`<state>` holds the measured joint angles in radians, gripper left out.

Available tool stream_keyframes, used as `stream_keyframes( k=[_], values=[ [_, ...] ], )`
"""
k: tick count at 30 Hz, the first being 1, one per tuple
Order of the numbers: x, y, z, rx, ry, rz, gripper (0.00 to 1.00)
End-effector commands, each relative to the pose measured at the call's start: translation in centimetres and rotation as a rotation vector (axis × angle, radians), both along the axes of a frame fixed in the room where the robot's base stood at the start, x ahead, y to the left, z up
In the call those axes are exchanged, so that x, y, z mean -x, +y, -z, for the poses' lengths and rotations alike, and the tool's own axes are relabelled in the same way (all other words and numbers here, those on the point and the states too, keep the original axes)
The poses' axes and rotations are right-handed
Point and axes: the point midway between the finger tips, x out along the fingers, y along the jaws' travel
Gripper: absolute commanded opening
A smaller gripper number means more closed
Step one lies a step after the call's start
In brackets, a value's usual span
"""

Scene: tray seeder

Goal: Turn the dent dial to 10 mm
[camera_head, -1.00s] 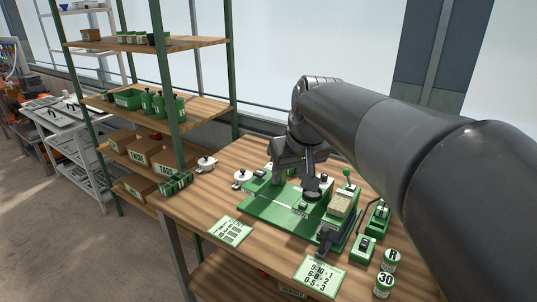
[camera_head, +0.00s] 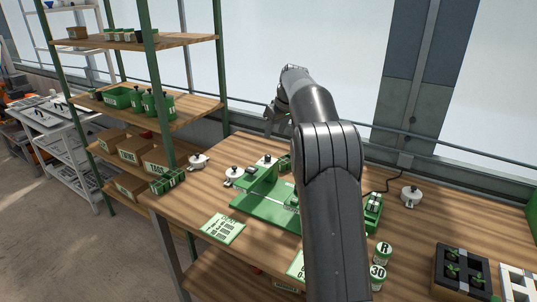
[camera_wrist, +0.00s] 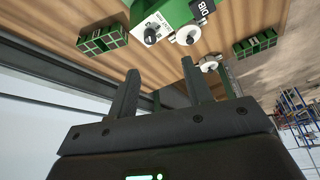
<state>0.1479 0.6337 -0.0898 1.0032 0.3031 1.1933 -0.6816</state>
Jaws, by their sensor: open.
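The green seeder (camera_head: 262,208) stands on the wooden bench, partly hidden behind my arm. A black knob (camera_wrist: 151,36) on a white plate shows at the seeder's end in the wrist view; it looks like the dent dial, but its marks are too small to read. In the head view the plate and knob (camera_head: 267,160) sit on top of the green post. A dark "DIB" label (camera_wrist: 203,7) is close by. My gripper (camera_wrist: 160,84) is open and empty, apart from the knob. In the head view my gripper (camera_head: 272,120) is raised beyond the seeder's back.
White round pieces with black knobs (camera_head: 233,173) (camera_head: 198,160) lie left of the seeder. A card (camera_head: 223,228) lies in front. Jars (camera_head: 383,252) and a dark seedling tray (camera_head: 462,268) stand right. A shelf rack (camera_head: 150,105) bounds the left; a window rail runs behind.

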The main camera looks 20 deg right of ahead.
Motion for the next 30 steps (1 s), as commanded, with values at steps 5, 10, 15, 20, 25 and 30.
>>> stream_keyframes(
  k=[5,10,15,20,25,30],
  values=[
    [-2.8,-1.0,2.8,0.004,0.002,-0.040,0.46],
    [-3.7,-1.3,3.8,0.005,0.001,-0.055,0.46],
    [-4.3,-0.9,5.7,0.006,0.005,-0.057,0.46],
    [-5.3,-0.4,8.5,0.007,0.005,-0.057,0.46],
    [-6.3,0.1,11.3,0.007,0.003,-0.056,0.46],
    [-7.0,0.5,13.0,0.007,0.001,-0.055,0.46]
  ],
)
